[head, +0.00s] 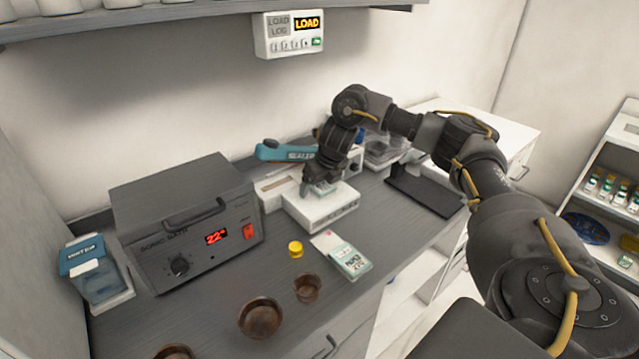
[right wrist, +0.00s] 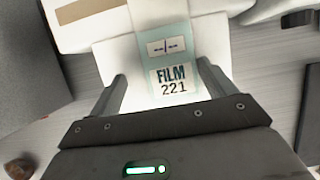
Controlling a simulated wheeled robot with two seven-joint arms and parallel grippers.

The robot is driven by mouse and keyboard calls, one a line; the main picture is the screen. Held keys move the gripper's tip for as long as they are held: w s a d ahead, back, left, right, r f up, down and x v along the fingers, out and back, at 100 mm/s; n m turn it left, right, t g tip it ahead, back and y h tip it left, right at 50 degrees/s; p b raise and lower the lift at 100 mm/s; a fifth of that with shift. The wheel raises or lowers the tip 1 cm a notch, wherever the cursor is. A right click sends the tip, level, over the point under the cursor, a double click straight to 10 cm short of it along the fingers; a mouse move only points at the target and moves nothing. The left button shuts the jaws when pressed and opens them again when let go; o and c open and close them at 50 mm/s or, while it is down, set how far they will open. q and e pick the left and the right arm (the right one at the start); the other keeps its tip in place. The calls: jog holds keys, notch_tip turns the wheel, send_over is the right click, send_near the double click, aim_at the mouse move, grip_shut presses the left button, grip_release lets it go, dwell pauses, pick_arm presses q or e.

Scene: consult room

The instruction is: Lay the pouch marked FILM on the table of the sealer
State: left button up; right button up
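The pouch marked FILM 221 (right wrist: 173,75) is pale green with a white label. In the right wrist view it lies over a white surface, between the fingers of my right gripper (right wrist: 160,88). The fingers stand apart, with a gap visible on the pouch's left side. In the head view my right gripper (head: 320,188) points down over the low white table (head: 325,211) in front of the sealer with its teal lever (head: 285,151). The pouch is mostly hidden there; whether it rests fully on the table is hard to tell. My left gripper is out of view.
A sonic bath (head: 185,222) stands left. A yellow cap (head: 295,249), brown bowls (head: 261,317) and other pouches (head: 350,262) lie in front. A dark flat pad (head: 424,193) is at right. A display (head: 289,34) reading LOAD hangs on the wall.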

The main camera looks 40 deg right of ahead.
jog(key=shift+s+d, duration=0.2)
jog(key=shift+r, duration=0.25)
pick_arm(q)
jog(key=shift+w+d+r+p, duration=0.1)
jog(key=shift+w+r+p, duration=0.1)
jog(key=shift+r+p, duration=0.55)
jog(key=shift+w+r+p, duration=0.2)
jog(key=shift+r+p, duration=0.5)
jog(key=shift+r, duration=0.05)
pick_arm(e)
jog(key=v, duration=1.1)
jog(key=shift+r, duration=0.3)
jog(key=shift+s+a, duration=0.1)
jog(key=shift+s, duration=0.05)
